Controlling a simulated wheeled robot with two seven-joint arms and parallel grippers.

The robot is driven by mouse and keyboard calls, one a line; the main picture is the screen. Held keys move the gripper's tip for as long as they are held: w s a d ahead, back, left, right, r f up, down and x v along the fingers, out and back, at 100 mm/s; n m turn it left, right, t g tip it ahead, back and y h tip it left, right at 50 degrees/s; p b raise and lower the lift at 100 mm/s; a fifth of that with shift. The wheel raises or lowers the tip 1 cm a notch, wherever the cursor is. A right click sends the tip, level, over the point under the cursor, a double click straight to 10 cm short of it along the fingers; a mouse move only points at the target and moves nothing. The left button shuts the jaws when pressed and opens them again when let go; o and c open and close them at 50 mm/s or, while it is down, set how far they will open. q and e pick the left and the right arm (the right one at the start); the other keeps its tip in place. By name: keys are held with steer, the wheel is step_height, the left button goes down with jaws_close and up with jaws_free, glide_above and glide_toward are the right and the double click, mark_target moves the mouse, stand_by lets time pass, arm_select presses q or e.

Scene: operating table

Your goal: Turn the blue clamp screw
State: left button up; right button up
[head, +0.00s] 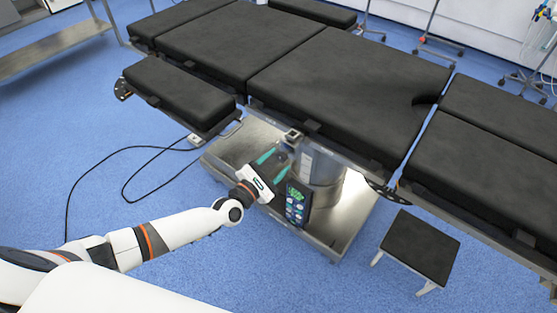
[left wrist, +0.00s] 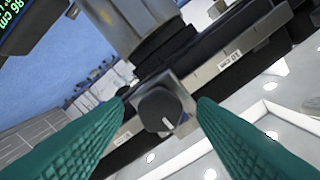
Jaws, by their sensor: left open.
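A round dark knob (left wrist: 160,108) with a white mark on its face sits on a grey square clamp block in the left wrist view. It looks dark grey to black, and I see no blue on it. In the head view the metal clamp (head: 291,134) sits on the side rail of the operating table. My left gripper (head: 276,163) is open just below the clamp. Its two teal fingers stand on either side of the knob in the left wrist view, with gaps visible. My right gripper is out of view.
The black-padded operating table (head: 330,80) spans the scene above the gripper. A control panel with a lit display (head: 296,203) hangs close beside my left gripper. The table's column and metal base (head: 335,240) are behind it. A black step stool (head: 420,246) stands at right.

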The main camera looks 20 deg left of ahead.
arm_select(q)
steer(key=shift+w+d, duration=0.25)
steer(key=shift+w, duration=0.45)
steer(key=c, duration=1)
steer(key=shift+o, duration=0.2)
